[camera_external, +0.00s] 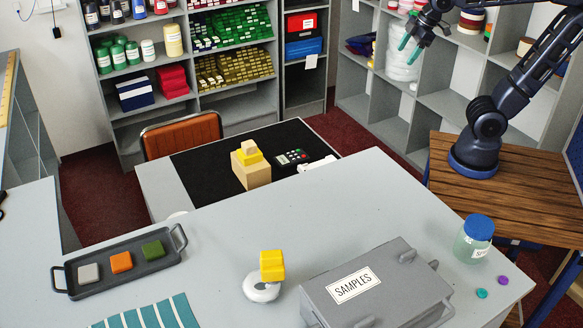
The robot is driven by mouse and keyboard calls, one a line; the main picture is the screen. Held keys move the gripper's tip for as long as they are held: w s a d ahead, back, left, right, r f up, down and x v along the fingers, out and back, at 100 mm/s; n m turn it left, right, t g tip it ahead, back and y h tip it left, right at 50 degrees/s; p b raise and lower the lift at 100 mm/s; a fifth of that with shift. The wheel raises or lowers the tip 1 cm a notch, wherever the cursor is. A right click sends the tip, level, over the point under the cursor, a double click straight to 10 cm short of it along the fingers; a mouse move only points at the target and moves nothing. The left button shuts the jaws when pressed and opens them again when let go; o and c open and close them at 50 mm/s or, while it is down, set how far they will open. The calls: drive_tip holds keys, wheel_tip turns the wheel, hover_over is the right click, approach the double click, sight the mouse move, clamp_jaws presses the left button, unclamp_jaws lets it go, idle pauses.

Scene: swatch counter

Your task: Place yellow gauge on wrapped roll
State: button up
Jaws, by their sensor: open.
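A yellow block (272,266), which looks like the yellow gauge, sits at the front middle of the grey counter. It appears to rest on the far right part of a round white roll (261,291), likely the wrapped roll, and hides part of it. Whether the block is fully supported by the roll is hard to tell. My gripper (409,49) has teal fingertips. It is open and empty, raised high at the upper right in front of the shelves, far from the block and the roll.
A grey SAMPLES case (390,302) lies right of the roll. A blue-lidded jar (474,244) stands at the right edge. A dark tray (84,286) with coloured squares is at left. A tan box (252,175) with stacked pieces stands on the black mat (200,163). The counter's middle is clear.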

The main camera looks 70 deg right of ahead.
drive_tip(key=s+d+f+m, duration=0.4)
drive_tip(key=s+f+m, duration=0.1)
drive_tip(key=s, duration=0.3)
drive_tip(key=shift+s+d+f+m, duration=0.2)
drive_tip(key=shift+s+m, duration=0.15)
drive_tip(key=shift+m, duration=0.05)
idle(0.7)
